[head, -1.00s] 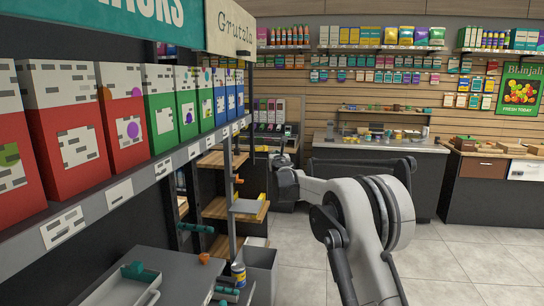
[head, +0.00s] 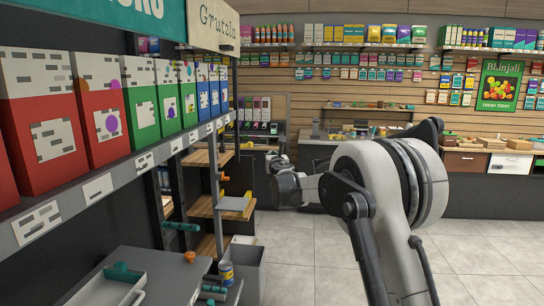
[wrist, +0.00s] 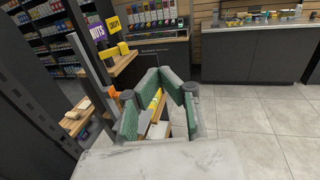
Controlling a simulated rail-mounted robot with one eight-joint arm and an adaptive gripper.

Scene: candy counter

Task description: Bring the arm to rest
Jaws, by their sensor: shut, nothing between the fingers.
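My arm (head: 390,200) reaches from the lower right, with its elbow bent high in the head view. My gripper (head: 276,165) is at the arm's far end, in the air just right of the wooden shelves. In the wrist view my gripper (wrist: 163,78) shows its green-padded fingers with the tips together. They hold nothing. A yellow item (wrist: 155,103) and some wood show through the gap behind the tips, beyond the fingers.
A rack with red, green and blue boxes (head: 100,105) runs along the left. Wooden shelves (head: 205,207) stand beside the gripper. A grey counter with a white tray (head: 105,290) is at lower left. A back counter (head: 320,138) lies beyond. Tiled floor (head: 480,255) is open at right.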

